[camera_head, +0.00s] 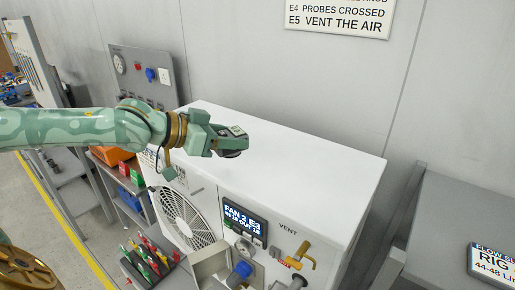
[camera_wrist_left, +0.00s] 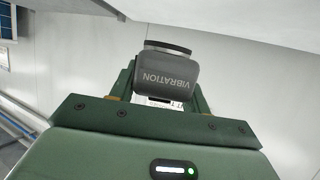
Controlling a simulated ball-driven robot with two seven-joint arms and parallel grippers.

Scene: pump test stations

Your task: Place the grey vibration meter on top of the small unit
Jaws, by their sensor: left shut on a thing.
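My left gripper (camera_head: 226,136) comes in from the left and is shut on the grey vibration meter (camera_head: 231,152). In the left wrist view the meter (camera_wrist_left: 166,78) sits between the two green fingers, with the word VIBRATION upside down on its grey face. The small unit (camera_head: 310,158) is a white box with a fan grille, a display and a flat white top. The gripper and meter are over the left part of this top. I cannot tell whether the meter touches it. My right gripper is not clearly in view.
The rest of the unit's top is bare. A yellow-handled valve (camera_head: 302,254) and a blue knob (camera_head: 240,270) stick out of its front. A gauge panel (camera_head: 143,75) stands behind at left. A grey bench (camera_head: 455,215) stands at right, and a tool tray (camera_head: 150,262) at front left.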

